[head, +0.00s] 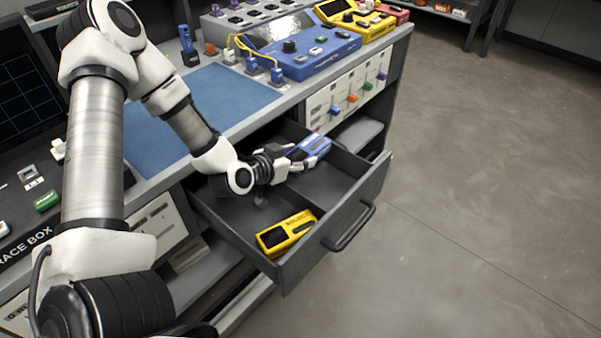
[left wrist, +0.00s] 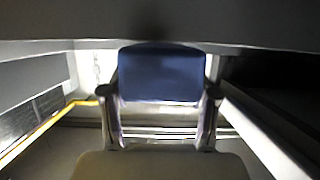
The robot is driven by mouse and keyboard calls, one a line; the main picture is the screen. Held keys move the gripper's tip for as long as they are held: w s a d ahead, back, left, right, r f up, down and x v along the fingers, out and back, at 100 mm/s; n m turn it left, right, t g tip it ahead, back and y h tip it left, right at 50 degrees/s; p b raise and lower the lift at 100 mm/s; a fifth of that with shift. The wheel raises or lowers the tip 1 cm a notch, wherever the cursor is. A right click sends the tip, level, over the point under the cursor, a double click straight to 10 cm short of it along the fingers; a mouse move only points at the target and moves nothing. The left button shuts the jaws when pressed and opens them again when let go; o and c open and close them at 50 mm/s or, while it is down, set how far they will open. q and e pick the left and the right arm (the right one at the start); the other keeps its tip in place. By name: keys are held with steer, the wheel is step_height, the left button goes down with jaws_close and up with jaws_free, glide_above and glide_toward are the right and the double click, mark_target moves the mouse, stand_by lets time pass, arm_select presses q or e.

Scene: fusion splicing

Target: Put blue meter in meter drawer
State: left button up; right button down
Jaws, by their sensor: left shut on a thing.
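The blue meter (head: 312,145) is in my left gripper, over the back part of the open drawer (head: 352,209). My left gripper (head: 296,158) is shut on it from the left. In the left wrist view the blue meter (left wrist: 160,74) sits between the two fingers of my left gripper (left wrist: 160,108). In the head view I cannot tell whether the meter touches the drawer floor. My right gripper is not in view.
The bench above holds a blue mat (head: 225,95), a blue device (head: 300,47) with yellow cables and a yellow device (head: 352,20). The drawer handle (head: 350,228) juts out over clear floor (head: 480,190).

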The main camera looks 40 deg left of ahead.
arm_select(q)
step_height(320, 180, down, 3)
steer(key=shift+s+f+b, duration=0.1)
steer(key=shift+b, duration=0.45)
steer(key=shift+f, duration=0.35)
steer(key=shift+d+f+b, duration=0.1)
steer(key=shift+b, duration=0.2)
steer(key=o, duration=1.4)
steer(key=shift+s+f, duration=0.1)
